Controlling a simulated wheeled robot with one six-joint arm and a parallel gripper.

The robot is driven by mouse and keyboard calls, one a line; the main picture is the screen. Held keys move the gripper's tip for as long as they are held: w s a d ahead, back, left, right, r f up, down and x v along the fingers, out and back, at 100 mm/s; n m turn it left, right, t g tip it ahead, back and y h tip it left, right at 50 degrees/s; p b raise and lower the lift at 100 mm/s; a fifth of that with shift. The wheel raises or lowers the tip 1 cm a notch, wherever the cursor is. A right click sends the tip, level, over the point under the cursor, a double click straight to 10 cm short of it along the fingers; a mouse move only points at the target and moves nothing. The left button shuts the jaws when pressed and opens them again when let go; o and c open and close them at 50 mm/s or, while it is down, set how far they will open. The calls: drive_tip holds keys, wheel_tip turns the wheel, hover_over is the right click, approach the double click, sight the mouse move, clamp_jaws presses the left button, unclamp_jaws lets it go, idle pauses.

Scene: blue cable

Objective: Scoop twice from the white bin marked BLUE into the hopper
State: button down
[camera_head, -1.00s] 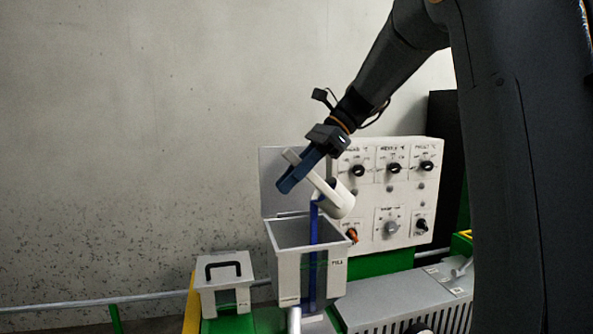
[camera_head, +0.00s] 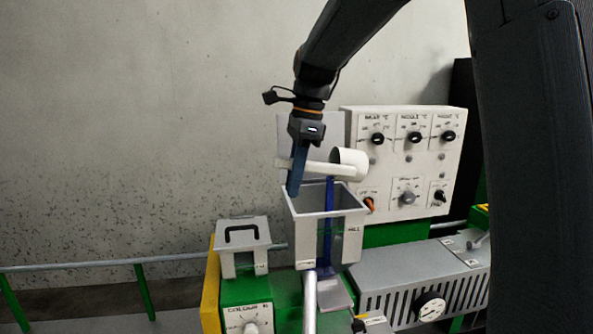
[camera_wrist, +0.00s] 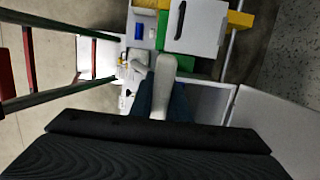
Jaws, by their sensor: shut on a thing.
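My gripper (camera_head: 296,176) has blue fingers shut on the handle of a white scoop (camera_head: 349,162). The scoop is nearly level, its cup to the right, and appears over the open hopper (camera_head: 299,239). I cannot see what the cup holds. The hopper is a grey box with its lid raised behind and a blue upright strip at its front. In the wrist view the white scoop handle (camera_wrist: 164,82) sticks out from the fingers, with the hopper partly visible to the right. I cannot identify the white bin marked BLUE in either view.
A lidded box with a black handle (camera_head: 242,236) stands left of the hopper. A white control panel (camera_head: 400,183) with knobs is behind at the right. A grey machine housing (camera_head: 400,280) with a gauge lies at the front right. A rail (camera_head: 100,263) runs along the left.

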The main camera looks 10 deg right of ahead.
drive_tip(key=shift+a+f+h, duration=0.2)
drive_tip(key=shift+f+h, duration=1.7)
drive_tip(key=shift+f, duration=0.3)
drive_tip(key=shift+s, duration=0.15)
